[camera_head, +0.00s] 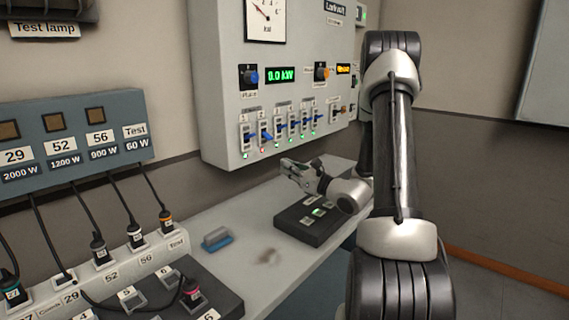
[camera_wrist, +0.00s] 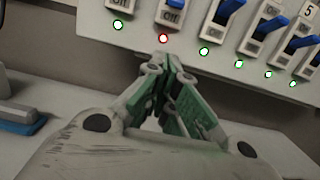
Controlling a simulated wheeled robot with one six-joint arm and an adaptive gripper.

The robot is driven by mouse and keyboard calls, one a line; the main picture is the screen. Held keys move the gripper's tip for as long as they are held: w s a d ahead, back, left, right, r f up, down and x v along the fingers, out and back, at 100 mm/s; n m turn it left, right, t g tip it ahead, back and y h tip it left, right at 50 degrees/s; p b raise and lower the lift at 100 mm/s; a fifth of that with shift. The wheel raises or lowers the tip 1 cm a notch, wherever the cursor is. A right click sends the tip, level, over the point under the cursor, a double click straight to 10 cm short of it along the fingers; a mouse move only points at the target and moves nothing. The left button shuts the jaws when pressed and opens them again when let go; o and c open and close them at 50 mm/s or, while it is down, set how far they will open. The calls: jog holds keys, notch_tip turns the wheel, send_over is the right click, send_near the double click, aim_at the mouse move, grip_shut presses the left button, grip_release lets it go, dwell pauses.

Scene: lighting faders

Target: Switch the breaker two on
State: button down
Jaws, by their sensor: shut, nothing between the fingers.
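A row of breakers with blue levers runs along the bottom of the grey wall panel (camera_head: 222,110). The second breaker from the left (camera_head: 265,133) I take as breaker two; its number is not legible. In the wrist view this second breaker (camera_wrist: 171,16) is cut off at the top edge. An "Off" label shows on it, and a red light (camera_wrist: 163,38) is lit below. The other lights in the wrist view are green. My gripper (camera_head: 288,167) is shut and empty, below the panel and apart from it. In the wrist view its fingertips (camera_wrist: 165,65) point up towards the second breaker.
A dark box with buttons (camera_head: 305,228) sits on the bench (camera_head: 262,255) below my gripper. A blue-and-grey block (camera_head: 217,239) lies to its left. Cables and plugs (camera_head: 99,250) crowd the left side. Knobs (camera_head: 249,77) and a green readout are above the breakers.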

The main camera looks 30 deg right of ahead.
aim_at(263, 133)
jog(key=x, duration=0.7)
jog(key=shift+w+a, duration=0.1)
jog(key=r, duration=0.3)
jog(key=shift+s, duration=0.25)
jog(key=shift+s+r, duration=0.2)
jog(key=shift+r, duration=0.2)
jog(key=shift+d+r, duration=0.15)
jog(key=shift+d, duration=0.2)
